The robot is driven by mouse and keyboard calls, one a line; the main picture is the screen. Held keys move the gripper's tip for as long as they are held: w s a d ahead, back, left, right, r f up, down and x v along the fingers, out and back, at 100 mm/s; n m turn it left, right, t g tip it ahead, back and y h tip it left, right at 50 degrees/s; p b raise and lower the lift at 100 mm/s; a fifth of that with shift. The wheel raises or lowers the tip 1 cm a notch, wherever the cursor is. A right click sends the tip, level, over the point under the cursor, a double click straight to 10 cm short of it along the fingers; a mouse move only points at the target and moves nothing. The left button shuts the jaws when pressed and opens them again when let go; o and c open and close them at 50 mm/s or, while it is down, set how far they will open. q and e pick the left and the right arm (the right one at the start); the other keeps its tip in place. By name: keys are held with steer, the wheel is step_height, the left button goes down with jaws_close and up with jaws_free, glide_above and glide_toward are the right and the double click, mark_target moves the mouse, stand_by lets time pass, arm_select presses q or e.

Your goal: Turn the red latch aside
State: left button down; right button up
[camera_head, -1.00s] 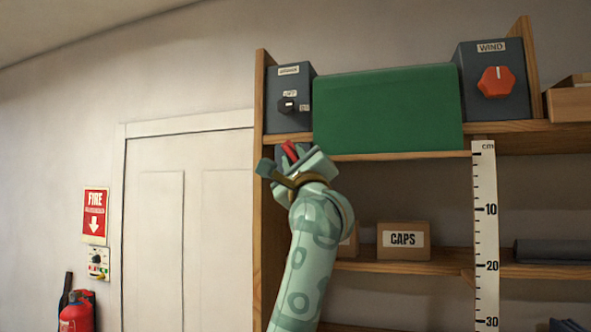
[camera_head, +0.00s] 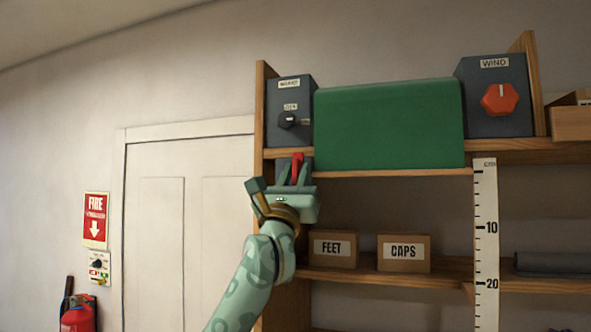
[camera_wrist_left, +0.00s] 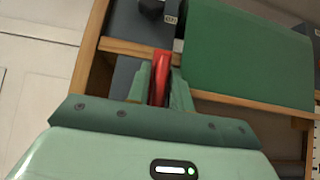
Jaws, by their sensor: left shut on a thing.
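The red latch (camera_head: 297,168) stands at the shelf's front edge, just below the left dark box, beside the lower left corner of the green panel. My left gripper (camera_head: 295,174) is at the latch with its fingers on either side, shut on it. My right gripper is not in view.
The green panel (camera_head: 390,125) spans the upper shelf between the left dark box (camera_head: 287,92) and the WIND box with a red knob (camera_head: 499,99). FEET (camera_head: 333,249) and CAPS (camera_head: 404,253) boxes sit on the lower shelf. A ruler strip (camera_head: 486,240) hangs at the right.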

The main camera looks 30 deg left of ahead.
arm_select(q)
steer(key=shift+m+h, duration=0.3)
steer(key=c, duration=1.5)
jaws_free()
steer(key=shift+o, duration=0.2)
steer(key=b+v, duration=0.6)
steer(key=v, duration=1)
steer(key=shift+f+b, duration=0.15)
steer(key=shift+b, duration=0.25)
